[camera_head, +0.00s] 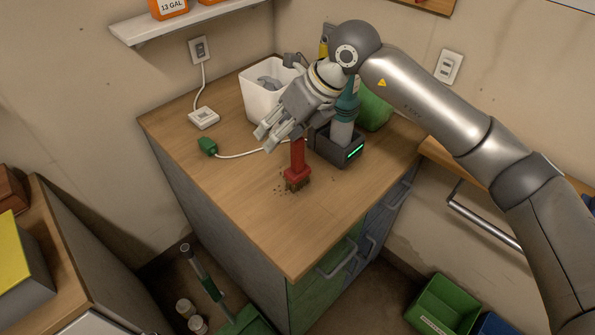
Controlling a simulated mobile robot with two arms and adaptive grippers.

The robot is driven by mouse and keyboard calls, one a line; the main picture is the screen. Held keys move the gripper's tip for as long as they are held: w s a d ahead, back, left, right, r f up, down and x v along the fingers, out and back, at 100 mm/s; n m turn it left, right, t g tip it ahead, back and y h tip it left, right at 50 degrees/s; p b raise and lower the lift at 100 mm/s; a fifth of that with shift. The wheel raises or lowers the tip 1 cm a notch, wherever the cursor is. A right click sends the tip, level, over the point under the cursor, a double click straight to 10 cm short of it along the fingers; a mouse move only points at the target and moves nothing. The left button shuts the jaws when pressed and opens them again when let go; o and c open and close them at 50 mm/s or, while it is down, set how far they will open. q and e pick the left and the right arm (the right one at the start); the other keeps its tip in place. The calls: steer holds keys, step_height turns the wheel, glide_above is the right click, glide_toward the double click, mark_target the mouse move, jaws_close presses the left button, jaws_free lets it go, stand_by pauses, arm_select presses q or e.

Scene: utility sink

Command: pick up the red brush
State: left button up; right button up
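The red brush (298,160) stands upright on the wooden countertop (235,215), bristles down, with dark crumbs around its base. My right gripper (281,137) reaches in from the right, above and slightly to the left of the handle. Its grey fingers look spread apart, with nothing held between them. One finger overlaps the top of the handle in this view, and I cannot tell whether it touches. My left gripper is not in view.
A dark device with a green light (355,151) stands close right of the brush. Behind are a white bin (257,97) and a green container (374,108). A green plug with a white cord (207,146) lies left. The front counter is clear.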

mark_target(300, 140)
steer(key=w+d+t+h, duration=0.1)
steer(key=w+d+h, duration=0.2)
steer(key=d, duration=0.3)
steer(key=shift+m, duration=0.3)
steer(key=x, duration=0.2)
steer(key=p+x, duration=0.1)
steer(key=x, duration=0.1)
steer(key=shift+w+a+r, duration=0.1)
steer(key=shift+a, duration=0.15)
steer(key=shift+w+a+f+p, duration=0.1)
steer(key=shift+f+p, duration=0.15)
steer(key=shift+p, duration=0.05)
steer(key=shift+a+f+p, duration=0.15)
steer(key=shift+f+p, duration=0.4)
steer(key=shift+f, duration=0.05)
steer(key=p+x, duration=0.1)
steer(key=x, duration=0.2)
steer(key=shift+w+f, duration=0.1)
steer(key=shift+f, duration=0.1)
steer(key=shift+w+f, duration=0.15)
steer(key=shift+f, duration=0.15)
steer(key=shift+c, duration=0.4)
jaws_close()
